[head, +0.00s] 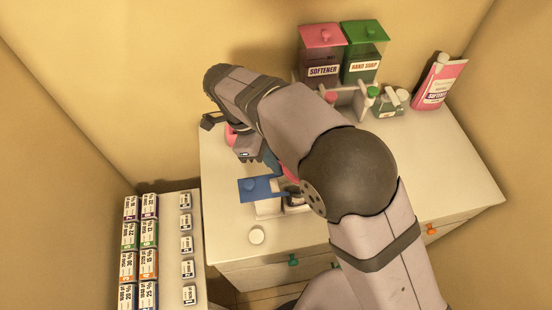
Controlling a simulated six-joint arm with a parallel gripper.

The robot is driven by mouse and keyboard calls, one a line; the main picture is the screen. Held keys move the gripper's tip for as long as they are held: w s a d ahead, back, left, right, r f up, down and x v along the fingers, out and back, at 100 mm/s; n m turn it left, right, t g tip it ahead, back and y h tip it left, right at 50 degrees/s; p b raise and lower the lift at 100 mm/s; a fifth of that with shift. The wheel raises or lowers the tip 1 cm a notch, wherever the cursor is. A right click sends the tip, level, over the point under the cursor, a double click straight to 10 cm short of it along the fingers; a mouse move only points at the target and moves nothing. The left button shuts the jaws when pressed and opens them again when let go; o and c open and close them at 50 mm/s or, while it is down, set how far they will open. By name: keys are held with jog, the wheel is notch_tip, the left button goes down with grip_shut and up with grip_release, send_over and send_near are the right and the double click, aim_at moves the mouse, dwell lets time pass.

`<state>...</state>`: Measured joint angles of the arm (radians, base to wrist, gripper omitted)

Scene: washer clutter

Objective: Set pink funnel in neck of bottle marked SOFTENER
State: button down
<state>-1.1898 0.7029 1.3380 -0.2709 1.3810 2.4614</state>
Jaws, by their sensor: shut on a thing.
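My gripper (256,160) is at the left part of the white counter, partly hidden by my own arm. It is shut on a pink thing (231,135), which shows only as a piece beside the jaws and looks like the pink funnel. Another pink bit (290,172) shows under my arm; I cannot tell what it is. A pink refill pouch or bottle (437,85) with a white cap and a label reading SOFTENER leans at the right back. A pink-lidded bin (323,71) at the back is also marked SOFTENER. No bottle neck shows near my gripper.
A green-lidded HAND SOAP bin (364,67) stands beside the pink-lidded one. A rack (352,104) and a small green-labelled bottle (390,104) stand in front. A blue-lidded box (262,188) and a round white cap (256,236) lie near the front. The counter's right part is clear.

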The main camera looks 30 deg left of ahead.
jog(key=shift+f, duration=0.15)
jog(key=c, duration=1.8)
grip_release()
jog(key=shift+o, duration=0.2)
jog(key=shift+b+v, duration=0.45)
jog(key=shift+v, duration=0.35)
jog(key=shift+b+v, duration=0.7)
jog(key=shift+v, duration=2.2)
